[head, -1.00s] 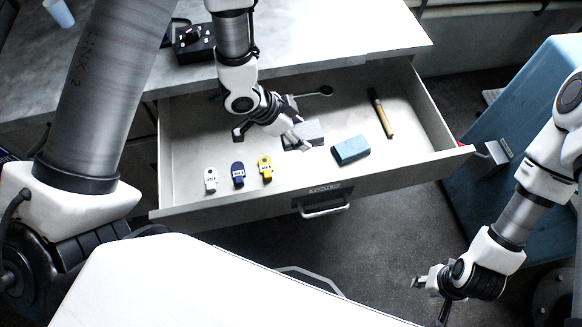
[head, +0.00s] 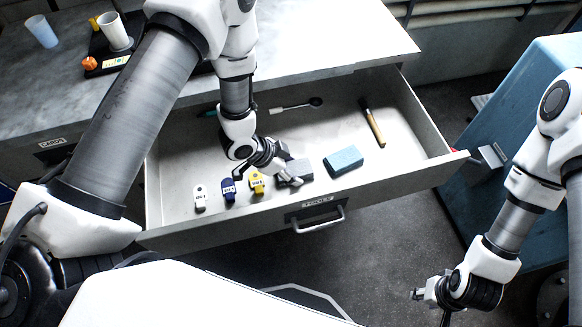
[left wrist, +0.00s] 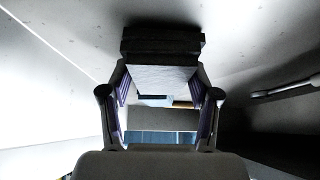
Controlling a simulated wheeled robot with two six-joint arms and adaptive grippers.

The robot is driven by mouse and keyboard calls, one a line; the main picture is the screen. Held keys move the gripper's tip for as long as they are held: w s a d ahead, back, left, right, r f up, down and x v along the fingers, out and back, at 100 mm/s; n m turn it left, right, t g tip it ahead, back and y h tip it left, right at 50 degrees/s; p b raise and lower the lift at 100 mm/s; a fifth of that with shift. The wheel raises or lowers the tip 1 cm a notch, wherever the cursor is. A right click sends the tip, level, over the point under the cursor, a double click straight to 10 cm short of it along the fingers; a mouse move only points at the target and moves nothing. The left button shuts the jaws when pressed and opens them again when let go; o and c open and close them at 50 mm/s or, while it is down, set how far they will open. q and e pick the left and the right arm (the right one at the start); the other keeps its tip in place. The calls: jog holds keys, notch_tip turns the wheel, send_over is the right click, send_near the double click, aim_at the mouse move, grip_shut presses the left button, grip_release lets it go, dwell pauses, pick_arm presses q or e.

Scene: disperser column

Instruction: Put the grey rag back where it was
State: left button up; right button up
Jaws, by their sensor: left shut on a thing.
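The grey rag (head: 300,169) is a small folded block inside the open drawer (head: 418,140), left of a blue block (head: 343,161). My left gripper (head: 287,174) reaches down into the drawer and is shut on the rag. In the left wrist view the rag's light grey face (left wrist: 160,78) lies between the two purple-padded fingers. I cannot tell whether the rag touches the drawer floor. My right gripper (head: 430,307) is open and empty, over the floor at the lower right, outside the drawer.
A brown-handled tool (head: 373,123) and a black-ended spoon-like tool (head: 298,105) lie further back. A blue cabinet (head: 520,110) stands at right.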

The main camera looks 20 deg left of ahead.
pick_arm(q)
jog(key=shift+f, duration=0.2)
jog(key=o, duration=1.1)
jog(key=shift+r, duration=0.1)
jog(key=shift+r, duration=0.25)
jog(key=v, duration=1.1)
jog(key=shift+s+a+r, duration=0.15)
jog(key=shift+a+r, duration=0.05)
jog(key=shift+r, duration=0.05)
